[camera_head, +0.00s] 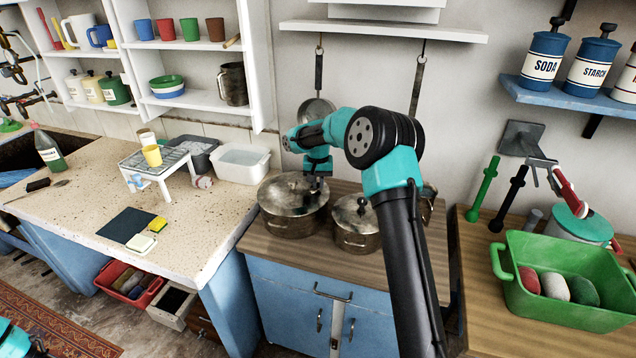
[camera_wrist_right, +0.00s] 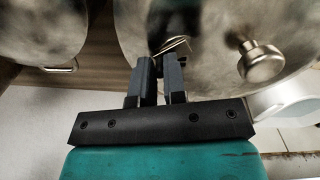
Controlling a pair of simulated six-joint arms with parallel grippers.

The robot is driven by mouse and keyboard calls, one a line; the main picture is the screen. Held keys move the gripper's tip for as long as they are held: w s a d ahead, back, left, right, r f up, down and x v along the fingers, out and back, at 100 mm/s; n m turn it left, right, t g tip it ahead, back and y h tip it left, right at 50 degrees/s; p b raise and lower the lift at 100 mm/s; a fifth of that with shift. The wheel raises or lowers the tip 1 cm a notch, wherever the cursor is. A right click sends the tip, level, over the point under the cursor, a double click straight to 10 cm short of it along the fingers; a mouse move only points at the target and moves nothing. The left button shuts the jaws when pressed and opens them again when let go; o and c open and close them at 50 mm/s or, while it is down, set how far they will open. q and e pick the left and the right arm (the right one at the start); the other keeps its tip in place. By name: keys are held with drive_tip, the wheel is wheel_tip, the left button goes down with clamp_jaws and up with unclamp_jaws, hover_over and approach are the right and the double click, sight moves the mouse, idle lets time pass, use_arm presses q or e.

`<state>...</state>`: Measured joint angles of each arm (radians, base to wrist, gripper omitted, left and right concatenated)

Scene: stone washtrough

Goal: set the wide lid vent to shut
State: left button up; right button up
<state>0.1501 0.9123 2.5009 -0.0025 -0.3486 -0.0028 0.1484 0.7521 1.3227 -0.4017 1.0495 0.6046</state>
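The wide pot (camera_head: 290,222) stands on the wooden top of the blue cabinet, its metal lid (camera_head: 283,187) on. In the right wrist view the lid (camera_wrist_right: 215,25) shows a round knob (camera_wrist_right: 261,61) and a small, thin metal piece (camera_wrist_right: 174,46), perhaps the vent, left of the knob. My right gripper (camera_wrist_right: 160,62) is right at that small piece, its fingers a narrow gap apart. I cannot tell whether they grip it. In the head view my right gripper (camera_head: 316,187) points down over the lid's right part. The vent's setting cannot be read. My left gripper is out of view.
A smaller lidded pot (camera_head: 356,225) stands close on the right, partly behind my right arm. A white basin (camera_head: 242,166) is at the back left of the wide pot. A strainer (camera_head: 317,108) hangs on the wall behind. A green tub (camera_head: 560,300) stands far right.

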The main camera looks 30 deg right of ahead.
clamp_jaws()
drive_tip(key=shift+w+n, duration=0.1)
drive_tip(key=shift+n, duration=0.4)
drive_tip(key=n, duration=0.2)
drive_tip(key=w+n, duration=0.1)
drive_tip(key=n, duration=0.2)
drive_tip(key=shift+w+a, duration=0.1)
drive_tip(key=n, duration=0.4)
drive_tip(key=w+n, duration=0.1)
drive_tip(key=n, duration=0.1)
drive_tip(key=shift+a, duration=0.35)
drive_tip(key=o, duration=0.5)
unclamp_jaws()
drive_tip(key=shift+o, duration=0.2)
drive_tip(key=shift+r, duration=0.15)
